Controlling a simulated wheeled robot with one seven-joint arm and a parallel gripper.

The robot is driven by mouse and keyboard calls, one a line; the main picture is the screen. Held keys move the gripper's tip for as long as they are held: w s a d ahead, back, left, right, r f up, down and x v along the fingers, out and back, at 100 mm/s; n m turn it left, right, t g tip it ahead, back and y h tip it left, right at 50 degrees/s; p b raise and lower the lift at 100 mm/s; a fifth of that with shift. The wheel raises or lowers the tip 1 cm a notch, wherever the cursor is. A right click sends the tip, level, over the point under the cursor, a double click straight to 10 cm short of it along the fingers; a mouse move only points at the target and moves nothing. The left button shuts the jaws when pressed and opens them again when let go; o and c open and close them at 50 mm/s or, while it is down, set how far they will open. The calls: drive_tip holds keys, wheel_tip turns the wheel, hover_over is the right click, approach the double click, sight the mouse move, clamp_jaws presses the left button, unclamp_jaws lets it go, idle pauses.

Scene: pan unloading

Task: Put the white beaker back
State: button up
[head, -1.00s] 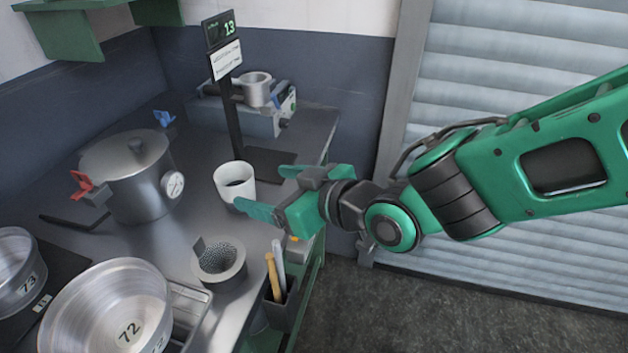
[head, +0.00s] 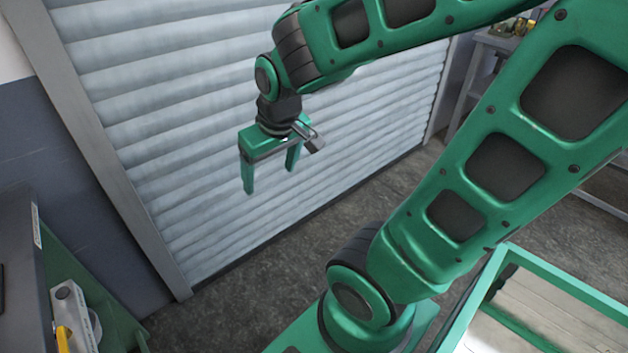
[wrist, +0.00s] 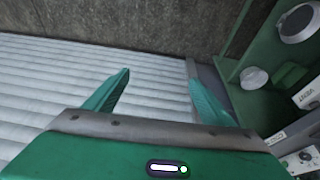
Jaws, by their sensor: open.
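My gripper (head: 270,180) hangs in front of the grey shutter in the head view, fingers pointing down. It is open, with nothing between its fingers. The white beaker is in neither view now.
The ribbed shutter (head: 270,90) stands behind my arm. A green-framed cart (head: 550,300) is at lower right. Dark floor (head: 230,320) lies open between.

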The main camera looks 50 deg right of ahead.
drive_tip(key=s+d+r+m+g, duration=0.1)
drive_tip(key=s+d+m+g, duration=0.2)
drive_tip(key=s, duration=1.1)
drive_tip(key=d+m, duration=0.2)
drive_tip(key=d, duration=0.2)
drive_tip(key=shift+s+d+m+g+y, duration=0.2)
drive_tip(key=shift+m+g+y, duration=0.1)
drive_tip(key=shift+g+y, duration=0.1)
drive_tip(key=shift+r, duration=0.1)
